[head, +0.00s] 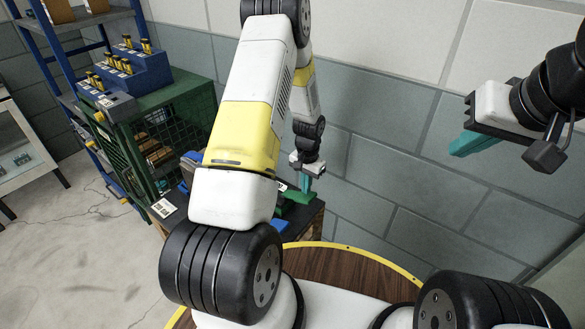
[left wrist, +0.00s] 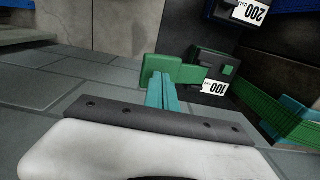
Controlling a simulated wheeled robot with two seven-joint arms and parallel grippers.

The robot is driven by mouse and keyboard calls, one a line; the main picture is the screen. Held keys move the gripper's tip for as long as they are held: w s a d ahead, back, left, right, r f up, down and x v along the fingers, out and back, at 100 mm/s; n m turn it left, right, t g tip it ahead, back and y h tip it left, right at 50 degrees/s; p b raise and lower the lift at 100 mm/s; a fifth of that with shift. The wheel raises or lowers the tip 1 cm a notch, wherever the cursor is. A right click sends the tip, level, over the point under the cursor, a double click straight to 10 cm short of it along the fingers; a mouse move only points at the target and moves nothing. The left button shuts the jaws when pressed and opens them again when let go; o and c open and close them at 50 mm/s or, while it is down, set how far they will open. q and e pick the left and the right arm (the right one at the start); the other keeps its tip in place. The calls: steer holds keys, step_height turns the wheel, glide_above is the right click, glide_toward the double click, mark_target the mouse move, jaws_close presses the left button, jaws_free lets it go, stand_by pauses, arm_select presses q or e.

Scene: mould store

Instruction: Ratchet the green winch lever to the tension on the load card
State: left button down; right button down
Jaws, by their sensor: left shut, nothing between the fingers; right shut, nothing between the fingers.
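The green winch lever (left wrist: 178,70) shows in the left wrist view as a green bar with a block at its left end, joined to a dark winch body (left wrist: 205,67) with a white "100" label (left wrist: 215,87). My left gripper (left wrist: 158,78) is shut and empty, its teal fingertips at the lever's block; I cannot tell if they touch. In the head view my left gripper (head: 308,183) is beside the green lever (head: 294,197), partly hidden behind my arm. A white card (head: 163,208) is by the green cage; its print is too small to read. My right gripper (head: 468,146) is shut and empty, raised at the right.
A green mesh cage (head: 160,140) stands left of my arm, with a blue block holding yellow-topped pieces (head: 125,70) on top. A blue shelf rack (head: 55,50) is behind. A "200" label (left wrist: 250,12) and a green strap (left wrist: 250,110) show in the left wrist view.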

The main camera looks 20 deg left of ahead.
mark_target(305, 196)
arm_select(q)
steer(key=shift+f, duration=0.15)
stand_by(0.4)
stand_by(1.9)
stand_by(0.5)
steer(key=shift+a+f, duration=0.1)
steer(key=shift+f, duration=2.8)
steer(key=shift+r, duration=2.95)
steer(key=shift+r, duration=2.55)
